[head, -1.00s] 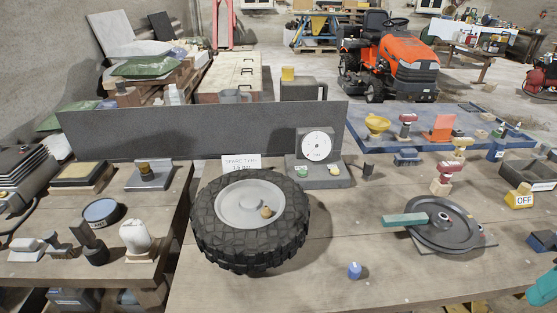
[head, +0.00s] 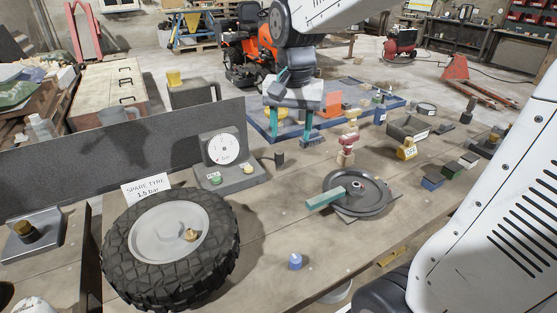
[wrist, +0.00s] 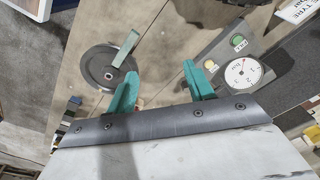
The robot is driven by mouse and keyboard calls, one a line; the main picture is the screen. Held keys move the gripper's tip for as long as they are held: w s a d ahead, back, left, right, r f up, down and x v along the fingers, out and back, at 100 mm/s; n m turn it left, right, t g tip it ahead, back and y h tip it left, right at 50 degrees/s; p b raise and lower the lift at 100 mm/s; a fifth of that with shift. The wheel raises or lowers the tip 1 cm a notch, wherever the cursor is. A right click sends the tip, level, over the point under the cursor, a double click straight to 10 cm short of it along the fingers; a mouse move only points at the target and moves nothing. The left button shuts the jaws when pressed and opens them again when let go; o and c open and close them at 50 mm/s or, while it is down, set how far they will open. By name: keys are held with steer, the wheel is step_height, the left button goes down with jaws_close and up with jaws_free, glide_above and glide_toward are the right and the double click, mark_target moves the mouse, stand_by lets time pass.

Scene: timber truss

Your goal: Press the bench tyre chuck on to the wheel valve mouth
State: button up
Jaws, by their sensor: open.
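The spare tyre (head: 122,250) lies flat on the bench at the front left, with a grey hub. A brass-coloured valve mouth (head: 191,235) stands up from the hub, uncovered. My gripper (head: 289,132) is open, with nothing seen between its teal fingers, above the back of the bench, right of the gauge and well away from the tyre. It also shows in the wrist view (wrist: 160,82).
A pressure gauge (head: 225,148) on a grey box with two buttons stands behind the tyre. A black pulley wheel (head: 368,196) with a teal bar (head: 325,199) lies right of centre. A small blue knob (head: 295,261) stands near the front. The wood between tyre and pulley is mostly clear.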

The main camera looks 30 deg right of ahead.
steer(key=w+d+f+m, duration=0.3)
steer(key=w+f, duration=0.1)
steer(key=w, duration=0.5)
steer(key=m, duration=0.7)
glide_above(279, 159)
steer(key=shift+g, duration=0.4)
steer(key=f, duration=1.3)
steer(key=shift+w+d+f, duration=0.3)
steer(key=shift+w+d, duration=0.05)
steer(key=f, duration=0.3)
steer(key=shift+w+d+f, duration=0.2)
steer(key=shift+w+f, duration=0.1)
steer(key=shift+f, duration=0.05)
step_height(279, 159, down, 5)
steer(key=shift+a+f, duration=0.1)
steer(key=shift+a, duration=0.05)
steer(key=c, duration=1.1)
